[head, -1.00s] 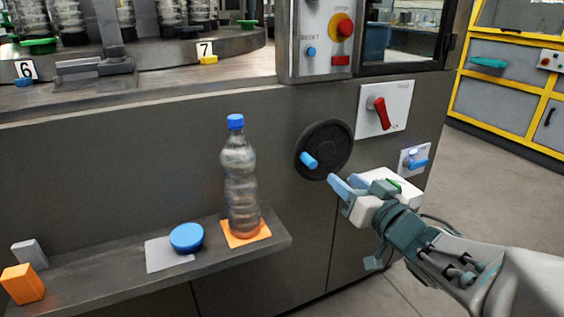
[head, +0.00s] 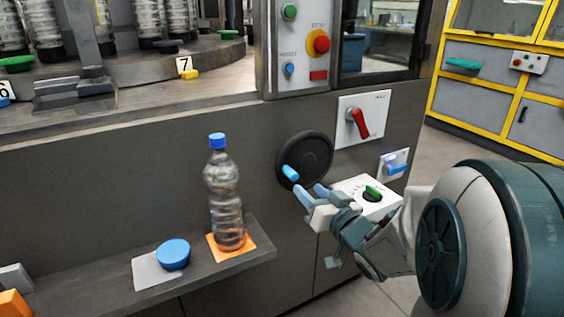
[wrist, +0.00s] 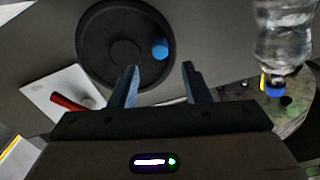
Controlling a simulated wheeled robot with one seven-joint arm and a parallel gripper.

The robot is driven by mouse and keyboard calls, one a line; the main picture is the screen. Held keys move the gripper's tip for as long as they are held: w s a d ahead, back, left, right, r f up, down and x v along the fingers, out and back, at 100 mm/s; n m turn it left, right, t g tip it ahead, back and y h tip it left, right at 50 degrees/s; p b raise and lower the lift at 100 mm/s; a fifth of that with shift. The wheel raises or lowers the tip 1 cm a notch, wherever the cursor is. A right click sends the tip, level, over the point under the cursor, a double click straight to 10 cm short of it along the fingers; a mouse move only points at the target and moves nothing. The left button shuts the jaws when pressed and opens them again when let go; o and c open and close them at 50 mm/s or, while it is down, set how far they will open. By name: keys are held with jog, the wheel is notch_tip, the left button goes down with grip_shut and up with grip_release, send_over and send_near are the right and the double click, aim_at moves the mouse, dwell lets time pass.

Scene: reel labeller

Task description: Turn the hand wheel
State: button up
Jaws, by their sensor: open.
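The hand wheel (head: 312,157) is a black disc on the machine's grey front panel, with a blue handle (head: 290,173) sticking out near its lower left edge in the head view. In the wrist view the wheel (wrist: 100,45) fills the upper left and its blue handle (wrist: 159,49) sits at its right side. My gripper (head: 309,194) is open and empty, just below and right of the handle in the head view. In the wrist view the two blue fingers (wrist: 160,80) are apart, with the handle beyond the gap between them. I see no contact with it.
A red rotary switch (head: 358,123) is right of the wheel, with a blue lever (head: 398,168) below it. A clear bottle (head: 224,200) stands on an orange pad on the shelf (head: 200,285), left of the wheel. A blue cap (head: 173,254) lies farther left.

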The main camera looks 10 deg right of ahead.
aim_at(295, 178)
jog(key=b+x, duration=0.1)
jog(key=x, duration=0.5)
jog(key=shift+w+a+f+b, duration=0.1)
jog(key=shift+w+b, duration=0.2)
jog(key=shift+b, duration=0.05)
jog(key=shift+x, duration=0.8)
jog(key=shift+c, duration=0.3)
grip_shut()
